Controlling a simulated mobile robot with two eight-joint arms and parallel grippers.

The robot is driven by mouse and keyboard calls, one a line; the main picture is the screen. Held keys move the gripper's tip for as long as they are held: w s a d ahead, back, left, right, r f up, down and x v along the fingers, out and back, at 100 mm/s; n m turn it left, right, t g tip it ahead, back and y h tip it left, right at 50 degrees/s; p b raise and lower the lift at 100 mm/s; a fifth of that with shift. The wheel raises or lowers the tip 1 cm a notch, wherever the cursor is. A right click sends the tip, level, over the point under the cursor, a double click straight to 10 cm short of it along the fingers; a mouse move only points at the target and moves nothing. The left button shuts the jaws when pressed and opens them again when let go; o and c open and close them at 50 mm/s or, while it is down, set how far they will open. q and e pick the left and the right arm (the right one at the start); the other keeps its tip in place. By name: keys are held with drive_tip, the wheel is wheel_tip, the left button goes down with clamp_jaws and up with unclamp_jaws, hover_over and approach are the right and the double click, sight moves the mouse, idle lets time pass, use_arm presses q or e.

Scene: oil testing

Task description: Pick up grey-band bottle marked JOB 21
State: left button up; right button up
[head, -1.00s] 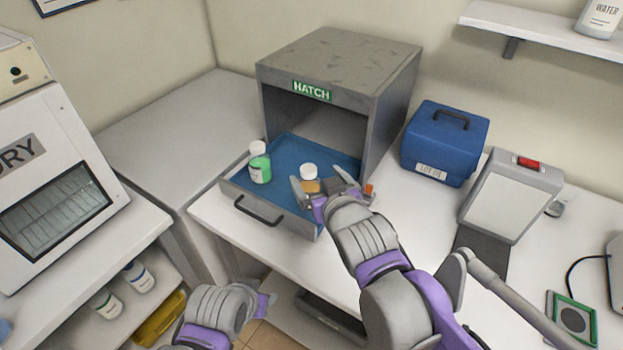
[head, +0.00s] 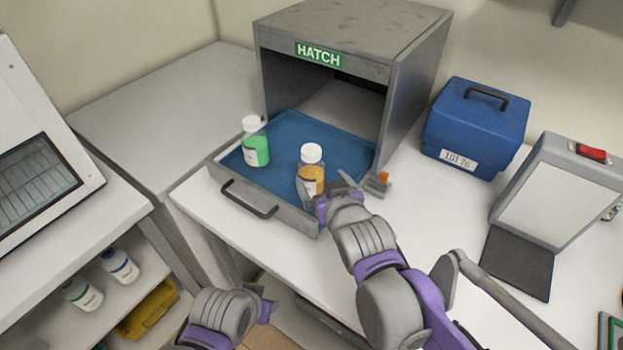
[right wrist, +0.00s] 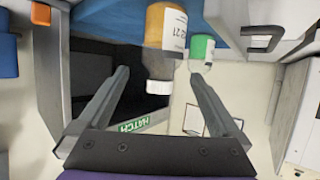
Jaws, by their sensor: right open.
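An amber bottle (head: 312,178) with a white cap stands upright in the blue-lined drawer under the hatch. In the right wrist view the same bottle (right wrist: 165,45) appears upside down, its label showing "21"; I cannot make out the rest or a grey band clearly. My right gripper (head: 326,190) is open at the near side of the bottle. In the right wrist view its fingers (right wrist: 160,78) are spread, with the bottle's cap between their tips and no visible grip. My left gripper (head: 266,306) is low at the front, its fingers mostly hidden.
A green bottle (head: 255,145) stands in the drawer (head: 295,212), left of the amber one. The hatch box (head: 420,80) rises behind. A blue case (head: 475,130) and a grey-framed panel (head: 560,190) stand to the right. Bottles and a yellow item (head: 148,310) sit on the lower-left shelf.

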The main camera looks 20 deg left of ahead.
sight(311, 168)
drive_tip(key=x, duration=0.8)
drive_tip(key=shift+w+a+f, duration=0.1)
drive_tip(key=shift+w+a, duration=0.05)
drive_tip(key=shift+a, duration=0.2)
clamp_jaws()
